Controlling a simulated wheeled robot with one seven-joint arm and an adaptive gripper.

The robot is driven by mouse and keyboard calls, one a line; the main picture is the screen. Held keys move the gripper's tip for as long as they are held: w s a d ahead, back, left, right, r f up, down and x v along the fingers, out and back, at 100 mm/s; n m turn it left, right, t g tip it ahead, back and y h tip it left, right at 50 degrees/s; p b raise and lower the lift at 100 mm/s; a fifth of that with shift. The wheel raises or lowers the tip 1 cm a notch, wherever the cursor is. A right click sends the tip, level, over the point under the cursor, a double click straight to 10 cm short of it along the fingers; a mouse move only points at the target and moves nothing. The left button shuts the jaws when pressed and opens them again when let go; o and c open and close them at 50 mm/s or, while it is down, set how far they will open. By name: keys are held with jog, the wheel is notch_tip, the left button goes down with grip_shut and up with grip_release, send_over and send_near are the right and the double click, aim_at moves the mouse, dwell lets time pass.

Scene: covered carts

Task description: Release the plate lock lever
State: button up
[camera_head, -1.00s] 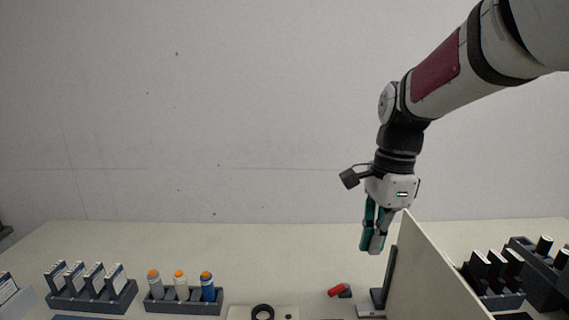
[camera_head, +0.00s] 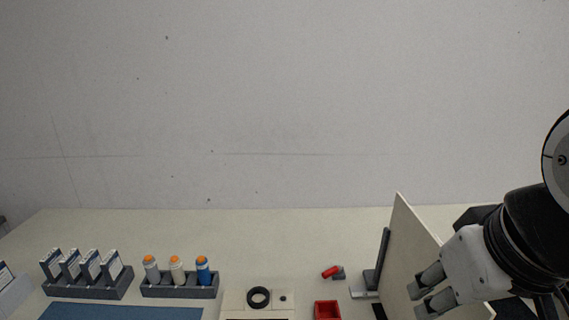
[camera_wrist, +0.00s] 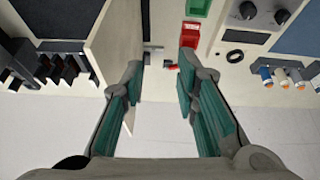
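A small red-handled lever (camera_head: 331,272) on a dark base lies on the bench left of an upright pale panel (camera_head: 402,245). It may be the plate lock lever. It also shows in the wrist view (camera_wrist: 170,66), in the gap between the fingers but well beyond them. My gripper (camera_head: 416,300) is right of the lever in the head view, overlapping the panel's lower part. In the wrist view my gripper (camera_wrist: 161,62) has its teal fingers spread and empty. The left finger overlaps the panel's edge; I cannot tell whether they touch.
A dark upright bar (camera_head: 384,258) on a metal foot stands between lever and panel. A red bin (camera_head: 327,310) is in front of the lever. A beige block with a black ring (camera_head: 258,297) and a bottle rack (camera_head: 180,291) are left. Dark items (camera_wrist: 50,68) stand beyond the panel.

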jog(key=w+n+g+h, duration=0.1)
jog(key=w+n+g, duration=0.1)
jog(key=w+n, duration=0.55)
jog(key=n+h, duration=0.3)
jog(key=n, duration=1.3)
send_over(328, 271)
jog(key=s+a, duration=0.3)
jog(key=a, duration=0.2)
notch_tip(328, 271, down, 13)
jog(key=shift+g, duration=0.3)
jog(key=x, duration=0.9)
jog(key=p+x, duration=0.1)
jog(key=x, duration=0.3)
jog(key=shift+a+f, duration=0.1)
jog(key=shift+f, duration=0.4)
grip_shut()
